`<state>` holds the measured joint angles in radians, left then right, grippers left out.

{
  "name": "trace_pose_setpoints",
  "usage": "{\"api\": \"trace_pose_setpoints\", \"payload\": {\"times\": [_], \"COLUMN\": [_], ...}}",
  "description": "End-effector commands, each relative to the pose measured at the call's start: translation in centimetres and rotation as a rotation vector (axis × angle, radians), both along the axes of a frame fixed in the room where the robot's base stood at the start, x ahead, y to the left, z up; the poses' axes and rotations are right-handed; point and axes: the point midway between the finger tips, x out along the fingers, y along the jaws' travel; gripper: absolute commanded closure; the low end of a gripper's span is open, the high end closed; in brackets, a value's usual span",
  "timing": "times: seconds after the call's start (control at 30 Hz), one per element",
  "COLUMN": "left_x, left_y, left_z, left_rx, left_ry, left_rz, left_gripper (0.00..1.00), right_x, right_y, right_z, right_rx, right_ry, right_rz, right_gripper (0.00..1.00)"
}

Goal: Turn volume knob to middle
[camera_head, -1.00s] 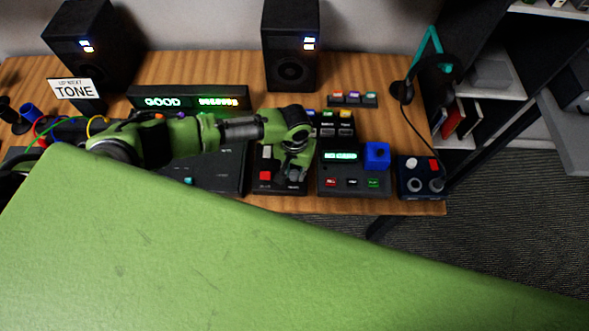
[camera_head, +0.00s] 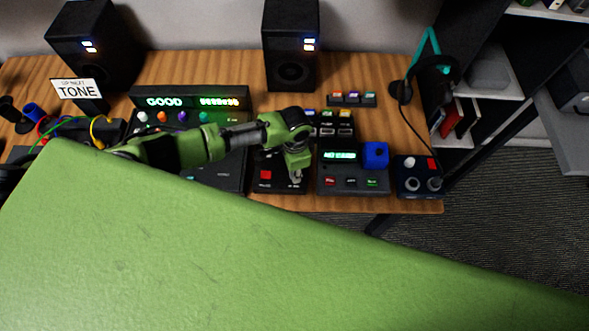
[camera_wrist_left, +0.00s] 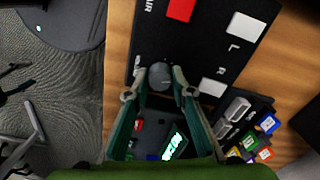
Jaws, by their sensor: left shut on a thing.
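A grey round knob (camera_wrist_left: 160,76) sits on a black speaker-control box (camera_wrist_left: 200,50) with a red button and white squares marked L and R. In the left wrist view my left gripper (camera_wrist_left: 160,84) has its two fingertips around the knob, shut on it. In the head view the gripper (camera_head: 296,178) points down at the right part of the same black box (camera_head: 278,187) and hides the knob. I cannot read the knob's turn angle. My right gripper is not in view.
A console with a lit screen and blue block (camera_head: 375,155) stands close on the right, then a blue box with knobs (camera_head: 418,180). A mixer (camera_head: 222,175) lies to the left under my arm. Two speakers (camera_head: 290,45) stand behind. Bare wood shows at the back right.

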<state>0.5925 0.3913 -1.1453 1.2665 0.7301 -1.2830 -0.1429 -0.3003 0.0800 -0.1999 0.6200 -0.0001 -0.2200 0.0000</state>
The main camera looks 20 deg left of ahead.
Motion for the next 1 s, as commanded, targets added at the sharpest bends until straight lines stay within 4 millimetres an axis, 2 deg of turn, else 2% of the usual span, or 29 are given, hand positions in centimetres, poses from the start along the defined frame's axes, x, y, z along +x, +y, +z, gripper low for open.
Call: {"api": "trace_pose_setpoints", "payload": {"times": [0.4,1.0], "left_x": [0.08,0.11], "left_y": [-0.01,-0.05], "left_z": [0.04,0.08], "left_rx": [-0.001,-0.001], "left_ry": [-0.001,-0.002], "left_rz": [-0.27,-0.347], "left_gripper": [0.99,0.99], "right_x": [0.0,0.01], "right_y": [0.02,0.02], "right_z": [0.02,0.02], "right_rx": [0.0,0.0], "right_ry": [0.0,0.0], "right_rz": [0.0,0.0], "right_gripper": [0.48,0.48]}}
